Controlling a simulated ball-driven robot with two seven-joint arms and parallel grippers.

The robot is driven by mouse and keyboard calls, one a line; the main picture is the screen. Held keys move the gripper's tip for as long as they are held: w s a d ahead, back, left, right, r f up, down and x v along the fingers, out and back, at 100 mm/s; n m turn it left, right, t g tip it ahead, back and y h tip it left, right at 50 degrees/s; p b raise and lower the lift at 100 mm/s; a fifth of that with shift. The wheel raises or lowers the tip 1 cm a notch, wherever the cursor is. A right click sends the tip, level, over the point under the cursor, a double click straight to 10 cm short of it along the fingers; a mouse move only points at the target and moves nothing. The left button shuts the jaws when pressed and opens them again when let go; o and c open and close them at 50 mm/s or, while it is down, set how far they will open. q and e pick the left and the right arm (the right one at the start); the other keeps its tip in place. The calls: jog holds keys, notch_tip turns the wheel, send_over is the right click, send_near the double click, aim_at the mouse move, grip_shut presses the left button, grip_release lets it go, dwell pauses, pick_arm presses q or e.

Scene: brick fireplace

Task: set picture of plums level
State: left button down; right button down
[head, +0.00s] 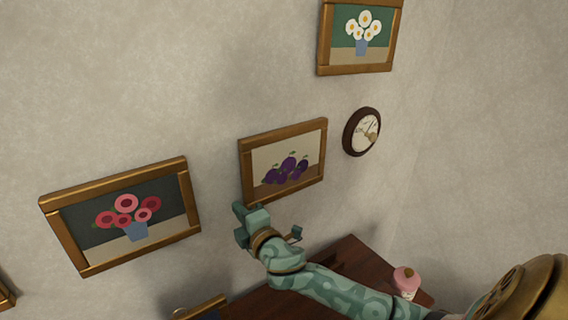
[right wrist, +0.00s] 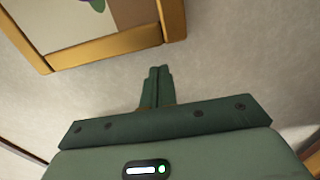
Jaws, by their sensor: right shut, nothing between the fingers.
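The picture of plums (head: 285,171) hangs on the wall in a wooden frame, with purple plums on a pale ground. In the head view it looks tilted, but the whole view is slanted, so I cannot tell how far it is off level. My right gripper (head: 240,215) is just below and left of its lower left corner, shut and empty. In the right wrist view the shut fingers (right wrist: 160,75) point up toward the wall, below the picture's lower frame edge (right wrist: 105,46), apart from it in that view. My left gripper is not in view.
A picture of red flowers (head: 125,217) hangs to the left, and one of white daisies (head: 360,37) hangs above right. A round clock (head: 362,131) is right of the plums.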

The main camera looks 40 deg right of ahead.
jog(key=s+p, duration=0.1)
jog(key=s, duration=0.6)
jog(key=shift+a, duration=0.2)
jog(key=shift+s, duration=0.1)
